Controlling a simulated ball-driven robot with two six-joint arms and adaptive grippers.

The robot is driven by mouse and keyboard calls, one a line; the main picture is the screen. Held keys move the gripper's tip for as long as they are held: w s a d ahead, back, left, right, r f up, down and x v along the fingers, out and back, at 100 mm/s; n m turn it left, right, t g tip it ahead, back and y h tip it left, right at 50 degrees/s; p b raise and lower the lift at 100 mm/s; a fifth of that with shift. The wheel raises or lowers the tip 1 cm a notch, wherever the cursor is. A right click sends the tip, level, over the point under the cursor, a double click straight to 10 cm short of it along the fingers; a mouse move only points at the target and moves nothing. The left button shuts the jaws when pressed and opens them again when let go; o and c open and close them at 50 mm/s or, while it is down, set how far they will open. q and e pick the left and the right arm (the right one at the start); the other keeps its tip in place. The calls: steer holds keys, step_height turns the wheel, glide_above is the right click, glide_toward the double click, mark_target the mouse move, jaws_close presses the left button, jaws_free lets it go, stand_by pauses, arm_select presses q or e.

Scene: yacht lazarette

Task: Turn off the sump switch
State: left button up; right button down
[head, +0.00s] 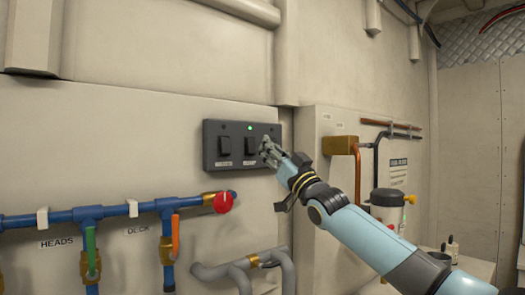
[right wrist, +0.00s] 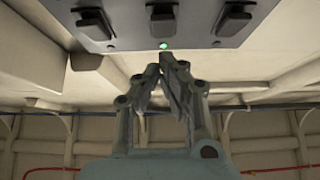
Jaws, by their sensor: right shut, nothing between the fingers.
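A dark switch panel (head: 210,160) is mounted on the pale wall in the head view. It carries a left rocker switch (head: 223,146) and a middle one (head: 251,146); my right gripper (head: 266,150) covers the third. A green light (head: 249,128) glows above the middle switch. The small labels are unreadable, so I cannot tell which is the sump switch. In the right wrist view, three switches show on the panel (right wrist: 125,40), and the closed fingertips (right wrist: 172,62) are close to the lit green light (right wrist: 164,46). Contact cannot be told. My left gripper is out of view.
Blue pipes (head: 120,210) with a red knob (head: 223,202), a green lever (head: 91,250) and an orange lever (head: 175,236) run below left. Grey pipes (head: 235,272) lie below the panel.

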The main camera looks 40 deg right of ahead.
mark_target(253, 141)
steer(key=w, duration=0.1)
steer(key=w+p, duration=0.1)
steer(key=shift+w+a+f, duration=0.2)
steer(key=shift+w, duration=0.15)
steer(key=b, duration=0.2)
steer(key=f+t+b, duration=0.1)
steer(key=b, duration=0.2)
steer(key=shift+w+f, duration=0.2)
steer(key=shift+w, duration=0.1)
steer(key=shift+r+p, duration=0.35)
steer(key=shift+p, duration=0.15)
steer(key=shift+r, duration=0.15)
